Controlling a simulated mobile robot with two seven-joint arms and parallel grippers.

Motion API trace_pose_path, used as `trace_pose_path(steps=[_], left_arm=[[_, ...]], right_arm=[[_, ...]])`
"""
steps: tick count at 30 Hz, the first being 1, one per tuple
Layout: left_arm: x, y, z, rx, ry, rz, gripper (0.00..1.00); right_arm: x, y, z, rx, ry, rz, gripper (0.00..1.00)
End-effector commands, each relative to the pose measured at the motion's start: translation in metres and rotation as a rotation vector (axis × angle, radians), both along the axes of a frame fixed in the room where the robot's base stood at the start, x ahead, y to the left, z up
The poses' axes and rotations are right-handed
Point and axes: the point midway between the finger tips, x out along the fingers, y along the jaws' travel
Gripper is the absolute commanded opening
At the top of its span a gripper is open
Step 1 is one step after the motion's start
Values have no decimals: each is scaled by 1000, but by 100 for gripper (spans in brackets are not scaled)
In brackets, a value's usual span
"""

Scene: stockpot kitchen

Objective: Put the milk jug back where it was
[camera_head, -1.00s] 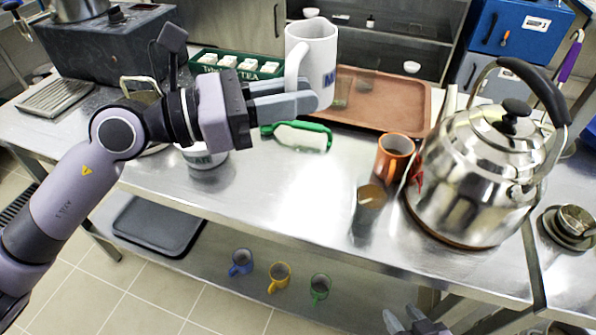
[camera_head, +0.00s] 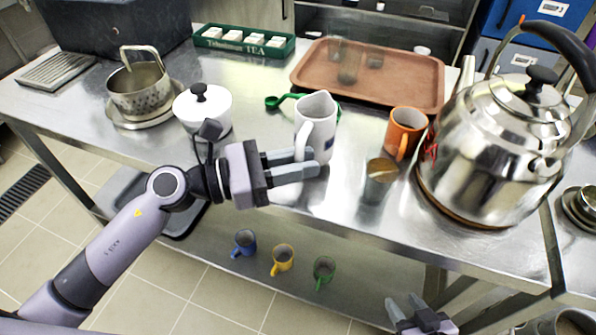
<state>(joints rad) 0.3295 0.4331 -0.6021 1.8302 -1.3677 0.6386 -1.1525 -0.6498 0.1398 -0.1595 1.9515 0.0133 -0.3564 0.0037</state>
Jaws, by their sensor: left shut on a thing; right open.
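The white milk jug (camera_head: 322,128) stands upright over the steel table, left of the orange mug. My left gripper (camera_head: 308,164) comes in from the left and is shut on the jug's handle at its lower part. The fingers hide part of the jug's foot, so I cannot tell whether it touches the table. My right gripper (camera_head: 416,312) is open and empty at the bottom edge, below the table front.
A lidded white pot (camera_head: 201,108) stands behind my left arm.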

Motion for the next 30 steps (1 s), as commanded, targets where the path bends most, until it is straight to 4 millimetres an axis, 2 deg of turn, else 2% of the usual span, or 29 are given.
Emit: trace_pose_path(steps=[4, 12, 16, 17, 18, 19, 30], left_arm=[[0, 0, -16, -4, -2, 2, 0], [0, 0, -17, -3, -4, 1, 0], [0, 0, -22, -3, -4, 0, 0], [0, 0, -21, -1, -1, 0, 30], [0, 0, -21, -1, 0, 0, 43], [0, 0, -21, -1, 0, 0, 46], [0, 0, -15, -1, 0, 0, 46]], right_arm=[[0, 1, -4, 4, 3, 1, 43], [2, 2, 1, 6, -6, 1, 43], [2, 2, -5, 7, -3, 2, 43], [2, 2, -3, 6, -1, 2, 43], [1, 2, -3, 6, 1, 2, 43], [1, 2, -3, 6, 1, 2, 43], [2, 2, 2, 5, 0, 3, 43]])
